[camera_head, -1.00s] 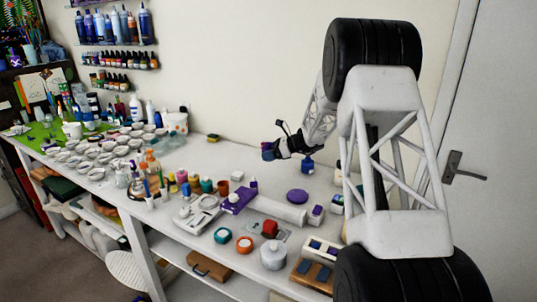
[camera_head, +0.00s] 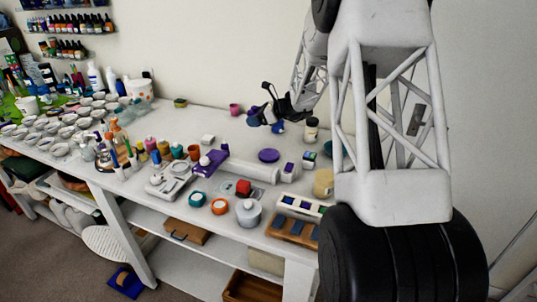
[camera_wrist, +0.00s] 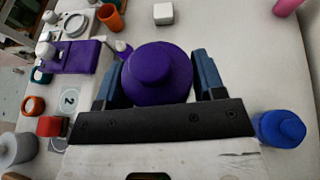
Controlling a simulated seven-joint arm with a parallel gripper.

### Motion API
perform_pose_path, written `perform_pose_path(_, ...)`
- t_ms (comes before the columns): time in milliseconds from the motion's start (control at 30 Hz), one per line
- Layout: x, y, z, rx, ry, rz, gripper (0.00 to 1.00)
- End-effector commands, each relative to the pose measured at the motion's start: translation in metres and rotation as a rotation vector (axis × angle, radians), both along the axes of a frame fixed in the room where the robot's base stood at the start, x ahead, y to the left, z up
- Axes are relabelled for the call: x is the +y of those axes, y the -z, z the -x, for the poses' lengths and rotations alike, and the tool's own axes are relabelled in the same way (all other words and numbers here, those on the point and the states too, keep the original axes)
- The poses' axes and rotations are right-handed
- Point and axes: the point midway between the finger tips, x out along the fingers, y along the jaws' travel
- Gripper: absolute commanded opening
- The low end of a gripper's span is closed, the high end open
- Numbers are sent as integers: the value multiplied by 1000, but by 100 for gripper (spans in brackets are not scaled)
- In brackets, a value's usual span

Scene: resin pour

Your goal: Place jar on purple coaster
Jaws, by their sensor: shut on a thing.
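A dark purple jar (camera_wrist: 157,73), round with a narrower top, sits between the two blue fingers of my gripper (camera_wrist: 155,78) in the wrist view. My gripper (camera_head: 262,112) is shut on it. In the head view the jar (camera_head: 253,121) shows small and partly covered by the fingers, over the back part of the table. The flat round purple coaster (camera_head: 268,155) lies bare on the white table, nearer the camera than the gripper. In the wrist view I cannot make the coaster out. The gap between jar and table is hard to judge.
A blue jar (camera_wrist: 280,128) stands close to the right of my gripper. A dark-capped bottle (camera_head: 311,130) and a small purple-white box (camera_head: 289,172) stand near the coaster. A white roll (camera_head: 250,171) lies in front of it. A pink cup (camera_head: 234,109) stands behind.

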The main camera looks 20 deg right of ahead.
Motion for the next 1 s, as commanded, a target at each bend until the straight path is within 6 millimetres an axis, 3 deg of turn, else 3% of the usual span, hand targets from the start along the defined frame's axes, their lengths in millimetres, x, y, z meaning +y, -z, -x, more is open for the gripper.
perform_pose_path(200,-17,-4,44,3,95,1,30)
perform_pose_path(400,-25,-4,68,6,148,4,30)
perform_pose_path(1000,-27,0,75,8,163,4,30)
